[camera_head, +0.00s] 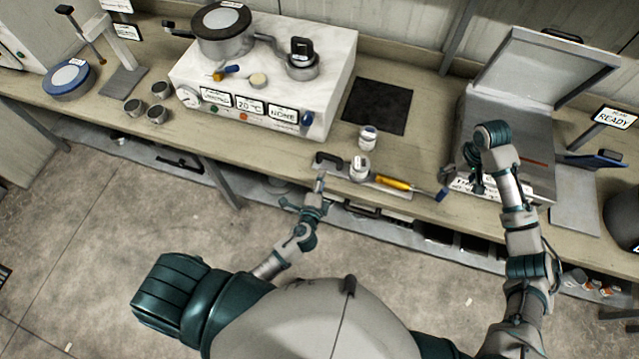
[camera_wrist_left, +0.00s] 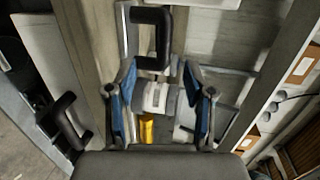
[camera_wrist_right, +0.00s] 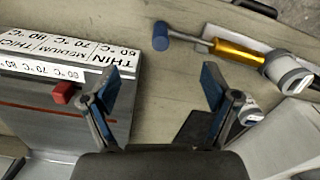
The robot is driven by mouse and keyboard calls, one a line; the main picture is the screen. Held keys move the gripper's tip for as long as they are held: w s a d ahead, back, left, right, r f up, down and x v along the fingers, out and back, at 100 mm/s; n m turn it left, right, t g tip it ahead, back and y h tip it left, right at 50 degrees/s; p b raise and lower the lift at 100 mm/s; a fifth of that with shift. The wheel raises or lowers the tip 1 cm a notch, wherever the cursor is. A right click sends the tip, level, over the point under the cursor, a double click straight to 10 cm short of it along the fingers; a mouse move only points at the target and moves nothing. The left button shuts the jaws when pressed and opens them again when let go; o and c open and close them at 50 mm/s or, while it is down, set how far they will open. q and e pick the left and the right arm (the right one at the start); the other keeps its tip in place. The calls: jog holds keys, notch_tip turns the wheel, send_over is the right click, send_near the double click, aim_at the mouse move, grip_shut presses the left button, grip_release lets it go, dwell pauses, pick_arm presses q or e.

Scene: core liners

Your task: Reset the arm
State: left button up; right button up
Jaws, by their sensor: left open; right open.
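My left gripper (camera_head: 320,184) is at the bench's front edge, near a black handle (camera_head: 329,158). In the left wrist view its two blue-padded fingers (camera_wrist_left: 160,85) are apart, with a white jar (camera_wrist_left: 157,97) and a yellow handle in view beyond them. I cannot tell the exact distance to the jar. My right gripper (camera_head: 474,168) is over the front left of the open-lidded machine (camera_head: 535,130). In the right wrist view its fingers (camera_wrist_right: 158,85) are spread with nothing between them, bench top behind.
A tool with a yellow handle (camera_head: 393,182) and blue head lies near the front edge beside two small jars (camera_head: 367,139). A white heater box (camera_head: 265,75) stands behind left. A black mat (camera_head: 377,105) lies clear on the bench. The machine has a red knob (camera_wrist_right: 65,92).

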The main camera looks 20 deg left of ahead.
jog(key=shift+a, duration=0.1)
pick_arm(q)
jog(key=shift+v, duration=1)
jog(key=shift+a, duration=0.1)
